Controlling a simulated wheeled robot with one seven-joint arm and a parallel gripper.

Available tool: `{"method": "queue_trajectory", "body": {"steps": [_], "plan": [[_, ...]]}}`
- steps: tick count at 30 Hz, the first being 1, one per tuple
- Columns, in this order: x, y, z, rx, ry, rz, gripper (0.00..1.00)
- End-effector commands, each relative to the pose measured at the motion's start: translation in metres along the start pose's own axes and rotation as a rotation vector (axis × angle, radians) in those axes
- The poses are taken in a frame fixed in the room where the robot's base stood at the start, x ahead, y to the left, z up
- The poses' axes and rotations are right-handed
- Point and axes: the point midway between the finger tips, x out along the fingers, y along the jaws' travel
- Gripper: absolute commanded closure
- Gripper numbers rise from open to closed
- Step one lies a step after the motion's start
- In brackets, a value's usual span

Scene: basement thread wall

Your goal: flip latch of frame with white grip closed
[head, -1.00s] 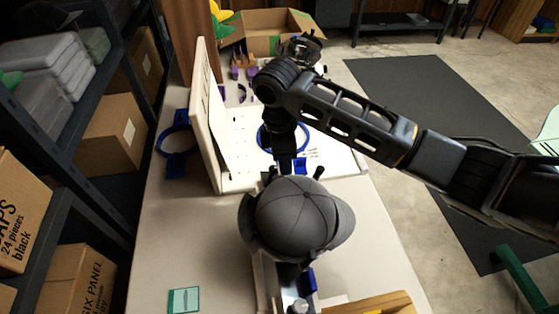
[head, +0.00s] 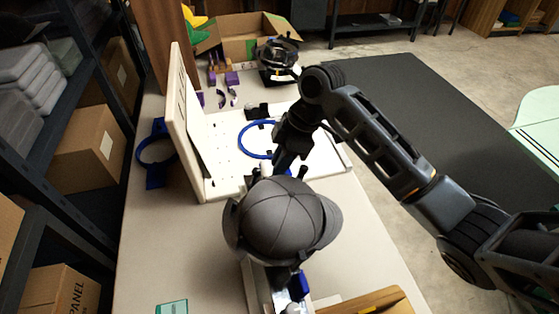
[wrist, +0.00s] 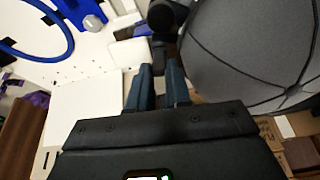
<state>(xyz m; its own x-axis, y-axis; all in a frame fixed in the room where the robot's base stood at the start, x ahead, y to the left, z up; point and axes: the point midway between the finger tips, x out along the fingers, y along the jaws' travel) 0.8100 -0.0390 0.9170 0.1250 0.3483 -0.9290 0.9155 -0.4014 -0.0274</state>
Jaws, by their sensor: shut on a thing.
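A dark grey cap (head: 285,215) is mounted on a frame near the table's front; its panels fill the right of the wrist view (wrist: 245,55). My gripper (head: 280,166) reaches down just behind the cap. In the wrist view my two fingers (wrist: 160,72) are close together, shut on a small dark part that looks like the latch; the contact is mostly hidden. A black round knob (wrist: 162,15) stands just beyond the fingertips. A white block (wrist: 130,52), perhaps the white grip, lies left of the tips. Most of the frame is hidden by the cap.
A white pegboard panel (head: 183,115) stands upright left of a flat white board with a blue ring (head: 258,140). Another blue ring (head: 155,152) lies farther left. A cardboard box (head: 240,38) stands at the back. The table's left front is mostly clear.

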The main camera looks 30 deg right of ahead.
Motion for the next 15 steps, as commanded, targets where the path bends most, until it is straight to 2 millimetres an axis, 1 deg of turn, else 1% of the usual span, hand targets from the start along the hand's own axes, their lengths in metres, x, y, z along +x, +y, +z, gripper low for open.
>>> {"method": "queue_trajectory", "body": {"steps": [7, 8, 9, 11, 15], "plan": [[-0.0009, 0.0006, 0.0, 0.0, 0.0, 0.002, 1.0], [-0.0009, 0.0006, 0.0, 0.0, 0.0, 0.002, 0.81], [-0.0009, 0.0006, 0.0, 0.0, 0.0, 0.002, 0.77], [-0.0008, 0.0005, 0.0, 0.0, 0.0, 0.002, 0.71], [-0.0005, 0.0003, 0.0, 0.001, 0.0, 0.001, 0.7]]}}
